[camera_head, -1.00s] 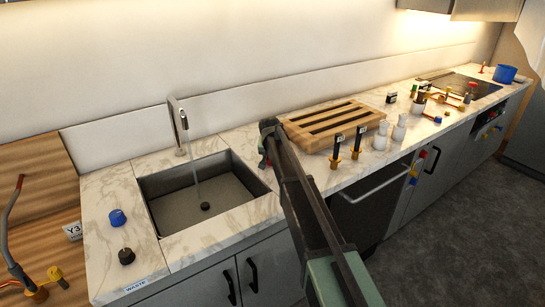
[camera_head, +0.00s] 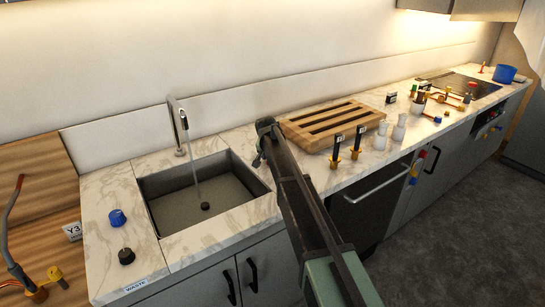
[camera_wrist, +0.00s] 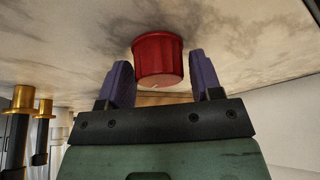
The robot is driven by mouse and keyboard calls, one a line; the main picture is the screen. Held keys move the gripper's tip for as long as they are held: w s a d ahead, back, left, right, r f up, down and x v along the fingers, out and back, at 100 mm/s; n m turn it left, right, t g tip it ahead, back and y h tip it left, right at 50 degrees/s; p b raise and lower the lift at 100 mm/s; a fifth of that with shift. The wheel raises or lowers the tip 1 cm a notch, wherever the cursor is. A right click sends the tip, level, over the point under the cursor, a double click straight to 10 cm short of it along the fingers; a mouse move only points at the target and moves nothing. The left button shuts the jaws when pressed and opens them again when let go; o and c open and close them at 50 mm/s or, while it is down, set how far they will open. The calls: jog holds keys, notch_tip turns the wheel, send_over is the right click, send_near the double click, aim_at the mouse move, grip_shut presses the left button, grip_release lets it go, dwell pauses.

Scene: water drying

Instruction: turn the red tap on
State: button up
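The red tap knob (camera_wrist: 158,60) shows in the wrist view as a short round cap at the marble counter. My gripper (camera_wrist: 160,75) has its two purple fingers on either side of the knob. The left finger is very close to it and a narrow gap shows at the right finger, so the fingers stand open around it. In the head view my gripper (camera_head: 262,158) is at the counter just right of the sink, and the arm hides the red knob there.
The sink (camera_head: 165,215) lies left of my gripper, with a chrome faucet (camera_head: 178,125) and a thin stream falling. A blue knob (camera_head: 117,217) and black knob (camera_head: 126,256) stand at left. A wooden rack (camera_head: 305,135) and black-and-brass fittings (camera_head: 335,160) are close at right.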

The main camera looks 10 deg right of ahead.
jog(key=shift+o, duration=0.9)
jog(key=p+v, duration=1)
jog(key=shift+s+r, duration=0.2)
jog(key=shift+r, duration=0.1)
jog(key=s+d+f+n+g+y, duration=0.1)
jog(key=s+n, duration=0.4)
jog(key=s, duration=3.6)
jog(key=d+g+y, duration=0.1)
jog(key=g, duration=0.1)
jog(key=shift+n+g, duration=0.4)
jog(key=shift+a+f, duration=0.15)
